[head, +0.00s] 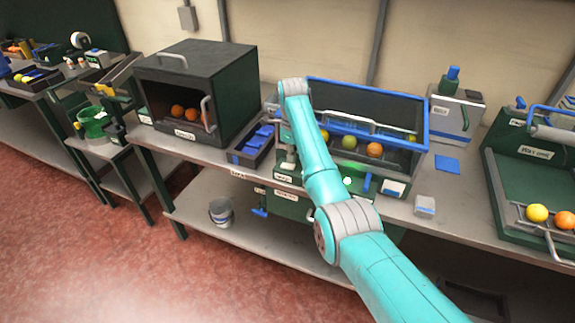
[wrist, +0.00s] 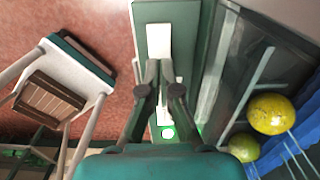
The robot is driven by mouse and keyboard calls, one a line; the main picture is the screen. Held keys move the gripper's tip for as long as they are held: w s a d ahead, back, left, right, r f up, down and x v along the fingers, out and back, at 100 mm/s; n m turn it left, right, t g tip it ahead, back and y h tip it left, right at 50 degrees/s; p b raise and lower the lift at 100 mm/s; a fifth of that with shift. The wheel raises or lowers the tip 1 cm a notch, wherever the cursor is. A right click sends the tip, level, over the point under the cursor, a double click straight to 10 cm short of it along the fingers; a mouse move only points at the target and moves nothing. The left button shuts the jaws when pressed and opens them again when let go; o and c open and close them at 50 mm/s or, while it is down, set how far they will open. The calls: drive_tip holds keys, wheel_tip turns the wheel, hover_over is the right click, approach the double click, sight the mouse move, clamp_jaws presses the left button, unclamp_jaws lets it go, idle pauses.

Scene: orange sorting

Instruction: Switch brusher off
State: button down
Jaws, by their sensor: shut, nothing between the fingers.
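The machine with the blue-framed trough (head: 425,120) stands in the middle of the bench, with fruit inside. I take it as the brusher, but its label is not readable. Its green front panel (head: 325,186) carries white plates and a lit green light (head: 347,181). The switch's position is unclear.
A dark box (head: 215,70) with oranges inside stands left of the trough, with a blue-slotted tray (head: 238,157) between. A blue-topped container (head: 455,110) and another fruit machine (head: 515,180) stand right. A bucket (head: 221,211) sits on the lower shelf. Floor in front is clear.

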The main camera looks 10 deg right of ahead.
sight(292, 166)
drive_tip(key=shift+f, duration=1.2)
idle(0.6)
drive_tip(key=shift+r, duration=3.5)
drive_tip(key=shift+s, duration=0.1)
